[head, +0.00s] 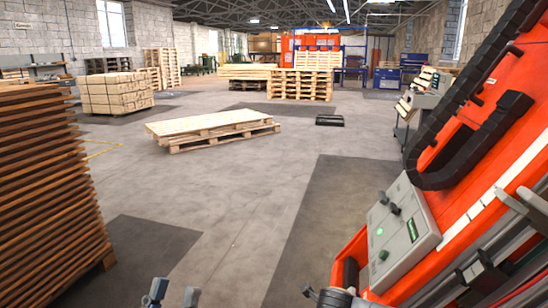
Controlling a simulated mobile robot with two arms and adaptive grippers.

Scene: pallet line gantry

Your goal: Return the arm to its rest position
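My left gripper (173,294) shows at the bottom edge of the head view. Only its two grey fingertips are in the picture. They stand apart with bare floor seen between them, so it is open and empty. The rest of the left arm is below the frame. A dark part (330,298) at the bottom, beside the orange machine, may belong to my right gripper. Too little of it shows to tell its state.
A tall stack of wooden slats (40,190) stands close on the left. An orange machine (440,190) with a grey control box (402,232) fills the right. A low pallet stack (212,130) lies ahead. The concrete floor (235,210) between them is clear.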

